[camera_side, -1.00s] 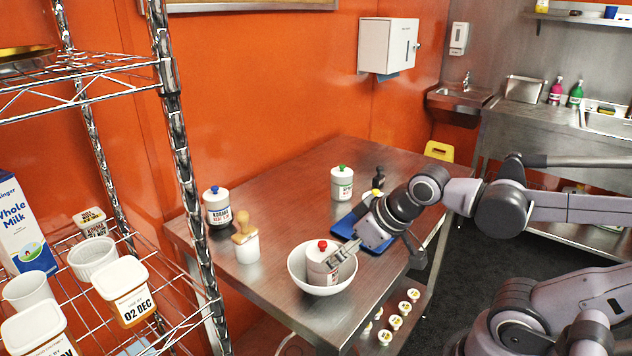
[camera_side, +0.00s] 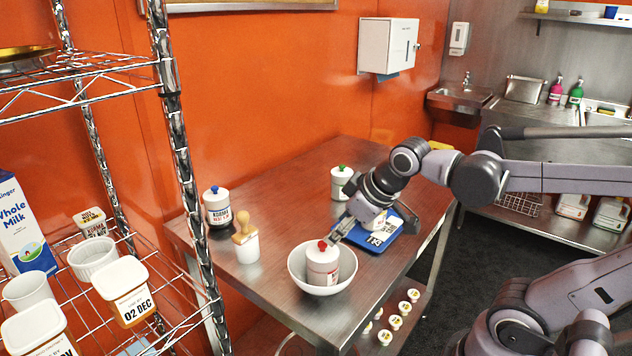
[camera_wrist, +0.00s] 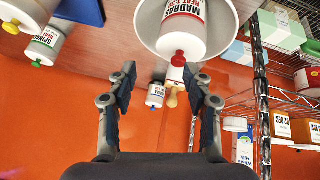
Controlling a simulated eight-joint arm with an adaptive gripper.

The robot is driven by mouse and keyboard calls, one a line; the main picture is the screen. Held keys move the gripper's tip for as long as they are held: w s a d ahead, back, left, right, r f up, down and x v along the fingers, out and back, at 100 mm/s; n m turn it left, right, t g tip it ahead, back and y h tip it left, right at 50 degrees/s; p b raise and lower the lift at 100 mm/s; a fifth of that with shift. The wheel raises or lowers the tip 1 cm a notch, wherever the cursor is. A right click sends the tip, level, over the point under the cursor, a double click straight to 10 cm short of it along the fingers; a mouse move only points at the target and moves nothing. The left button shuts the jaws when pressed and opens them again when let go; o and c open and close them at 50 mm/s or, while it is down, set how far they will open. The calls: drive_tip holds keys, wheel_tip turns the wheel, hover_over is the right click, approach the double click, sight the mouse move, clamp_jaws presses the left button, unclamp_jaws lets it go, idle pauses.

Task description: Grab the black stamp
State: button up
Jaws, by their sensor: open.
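I cannot make out the black stamp in either view now. A dark upright object that stood near the green-knobbed jar a second ago is behind my arm in the side view. My gripper (camera_side: 343,228) is open and empty, close to the red-knobbed jar (camera_side: 322,268). That jar stands in a white bowl (camera_side: 296,277). In the wrist view my two fingers (camera_wrist: 161,86) are spread, with the red-knobbed jar (camera_wrist: 185,28) and its bowl (camera_wrist: 233,30) above them in the picture.
A blue scale (camera_side: 377,243) bears a yellow-knobbed jar, partly behind my gripper. The green-knobbed jar (camera_side: 341,186), blue-knobbed jar (camera_side: 217,208) and wooden-handled brush (camera_side: 245,228) stand on the steel table (camera_side: 285,205). A wire rack (camera_side: 185,170) stands at the left.

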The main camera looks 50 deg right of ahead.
drive_tip(key=w+d+r+n+g+h, duration=0.15)
drive_tip(key=w+d+n, duration=0.3)
drive_tip(key=d, duration=0.45)
drive_tip(key=w+d+n+g+h, duration=0.25)
drive_tip(key=w+d, duration=0.25)
drive_tip(key=d, duration=0.4)
drive_tip(key=w+d+n+g+h, duration=0.1)
drive_tip(key=w+d+n, duration=0.4)
drive_tip(key=d, duration=0.4)
drive_tip(key=d+f+n, duration=0.1)
drive_tip(key=d+f, duration=0.3)
drive_tip(key=d, duration=0.2)
drive_tip(key=d+f+n+g, duration=0.1)
drive_tip(key=d+f, duration=0.4)
drive_tip(key=d, duration=0.1)
drive_tip(key=d+f+n, duration=0.2)
drive_tip(key=d+f, duration=0.2)
drive_tip(key=d, duration=0.2)
drive_tip(key=shift+w+f+g+h, duration=0.3)
drive_tip(key=shift+f+g, duration=0.1)
drive_tip(key=shift+c, duration=0.3)
clamp_jaws()
